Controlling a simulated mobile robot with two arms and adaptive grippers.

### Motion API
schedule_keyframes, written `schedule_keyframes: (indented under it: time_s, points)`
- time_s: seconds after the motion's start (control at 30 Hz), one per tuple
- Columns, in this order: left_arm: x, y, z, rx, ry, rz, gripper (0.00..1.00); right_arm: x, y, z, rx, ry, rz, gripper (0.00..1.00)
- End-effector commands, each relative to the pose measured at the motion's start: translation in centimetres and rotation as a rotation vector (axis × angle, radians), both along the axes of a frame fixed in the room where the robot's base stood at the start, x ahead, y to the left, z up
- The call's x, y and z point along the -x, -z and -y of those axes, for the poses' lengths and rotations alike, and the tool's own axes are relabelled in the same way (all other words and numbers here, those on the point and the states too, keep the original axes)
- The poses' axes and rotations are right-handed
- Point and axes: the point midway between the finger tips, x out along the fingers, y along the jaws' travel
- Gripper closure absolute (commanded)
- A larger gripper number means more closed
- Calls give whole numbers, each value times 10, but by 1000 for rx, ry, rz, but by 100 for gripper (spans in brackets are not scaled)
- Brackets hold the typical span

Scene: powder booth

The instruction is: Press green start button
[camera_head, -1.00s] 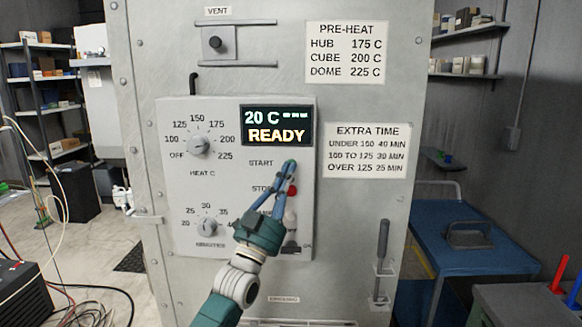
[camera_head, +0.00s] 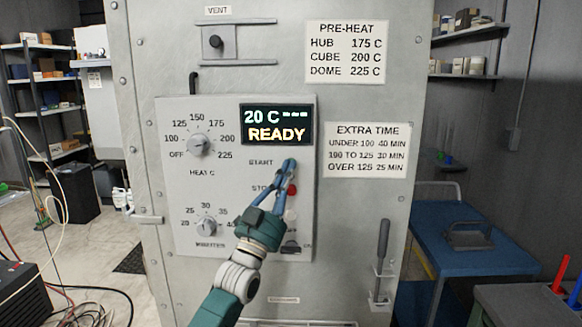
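The control panel (camera_head: 185,230) is on the grey oven front, with a START label (camera_head: 261,162) under the display (camera_head: 276,125), which reads 20 C and READY. My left gripper (camera_head: 289,165) reaches up across the panel. Its blue fingers meet at the tips, shut with nothing seen between them, just right of the START label. The green start button is not visible; the fingertips cover the spot beside the label. I cannot tell whether they touch the panel. A red button (camera_head: 292,189) shows partly beside the fingers, next to the STOP label. My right gripper is out of view.
The heat dial (camera_head: 199,145) and minutes dial (camera_head: 205,229) are left of the gripper. A pale round lamp or button (camera_head: 291,215) is below the red button. A dark door handle (camera_head: 382,258) stands at lower right. A blue cart (camera_head: 470,262) is farther right.

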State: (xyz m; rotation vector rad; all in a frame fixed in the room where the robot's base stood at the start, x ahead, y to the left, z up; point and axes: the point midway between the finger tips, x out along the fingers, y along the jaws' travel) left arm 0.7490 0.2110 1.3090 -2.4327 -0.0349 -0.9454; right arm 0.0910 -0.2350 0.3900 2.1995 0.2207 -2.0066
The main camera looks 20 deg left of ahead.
Motion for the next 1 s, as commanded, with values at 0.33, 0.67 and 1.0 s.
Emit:
schedule_keyframes:
  time_s: [0.33, 0.67, 1.0]
  points:
    - [-4, 0, -1, -1, 0, 1, 100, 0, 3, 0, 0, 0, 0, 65]
    - [-6, 0, -1, -1, -1, 0, 100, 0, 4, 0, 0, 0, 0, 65]
    - [4, -1, 1, 1, 0, -1, 100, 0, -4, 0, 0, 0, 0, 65]
